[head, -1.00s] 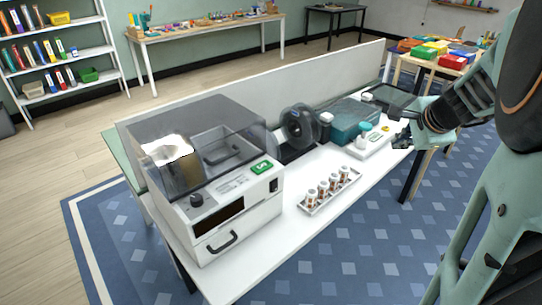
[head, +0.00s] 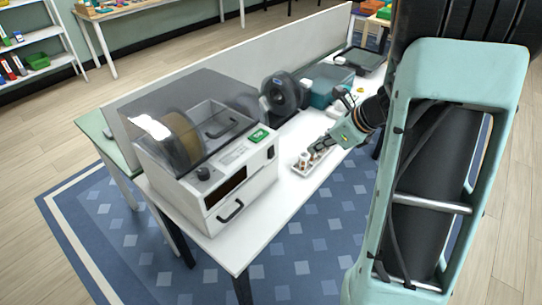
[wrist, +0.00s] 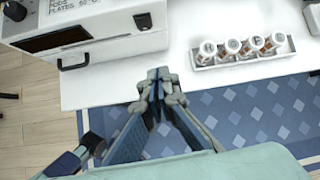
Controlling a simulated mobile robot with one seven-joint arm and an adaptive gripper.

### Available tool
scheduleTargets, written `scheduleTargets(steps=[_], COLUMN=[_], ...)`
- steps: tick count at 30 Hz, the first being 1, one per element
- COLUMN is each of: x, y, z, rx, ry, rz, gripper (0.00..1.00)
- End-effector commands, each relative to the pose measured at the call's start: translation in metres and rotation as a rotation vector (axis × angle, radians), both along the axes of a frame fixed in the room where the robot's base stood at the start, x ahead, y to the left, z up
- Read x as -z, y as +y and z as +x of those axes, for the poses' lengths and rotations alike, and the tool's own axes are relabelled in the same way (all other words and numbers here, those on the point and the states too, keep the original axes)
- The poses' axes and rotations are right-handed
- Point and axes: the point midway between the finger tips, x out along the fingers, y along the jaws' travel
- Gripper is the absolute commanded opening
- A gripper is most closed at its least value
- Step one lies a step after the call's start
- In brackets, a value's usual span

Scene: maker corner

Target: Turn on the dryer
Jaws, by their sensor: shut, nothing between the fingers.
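The dryer (head: 236,180) is a white box with a clear smoky lid and a brown spool inside. It stands at the near left end of the white table. Its front has a round black knob (head: 203,174), a dark display (head: 225,187), a drawer handle and a small black switch (head: 270,152) at the right. In the wrist view the switch (wrist: 143,21) is at the top, above my fingertips. My gripper (head: 319,147) is shut and empty, to the right of the dryer and apart from it. In the wrist view my gripper (wrist: 157,76) points up toward the table edge. I cannot tell the switch's position.
A tray (wrist: 225,65) of several small orange-and-white bottles is right of my fingertips; my gripper partly hides it in the head view. A dark fan-like round object (head: 284,95) and a teal box (head: 325,82) stand farther back. A low partition (head: 225,48) runs behind.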

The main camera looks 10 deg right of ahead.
Motion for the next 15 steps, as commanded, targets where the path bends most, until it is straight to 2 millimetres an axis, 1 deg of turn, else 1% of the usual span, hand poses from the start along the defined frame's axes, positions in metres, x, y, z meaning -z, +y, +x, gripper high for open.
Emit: scheduleTargets(steps=[6,15], x=[0.0042,0.0049], y=[0.0081,0.0092], z=[-0.0025,-0.0026], rx=[0.050,0.056], ry=[0.034,0.037], rz=[0.074,0.083], gripper=[0.00,0.00])
